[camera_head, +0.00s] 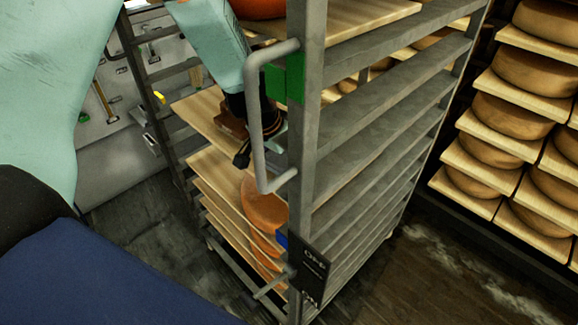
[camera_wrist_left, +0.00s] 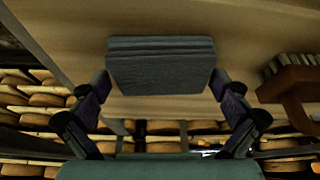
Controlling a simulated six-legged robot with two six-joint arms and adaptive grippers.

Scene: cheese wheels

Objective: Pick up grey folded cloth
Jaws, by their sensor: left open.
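My left gripper (camera_wrist_left: 160,88) is open, with one finger on each side of the cloth's near edge. I cannot tell whether the fingers touch it. In the head view my left gripper (camera_head: 258,143) reaches over the rack's board (camera_head: 195,112), partly behind the rack handle and post. The cloth cannot be made out there. My right gripper is not in view.
A brown brush (camera_wrist_left: 290,84) lies right of the cloth in the wrist view. The metal rack (camera_head: 308,130) has a protruding handle (camera_head: 255,120) close to my left arm. Orange cheese wheels (camera_head: 262,207) sit on boards below. Shelves of cheese wheels (camera_head: 530,70) stand at right.

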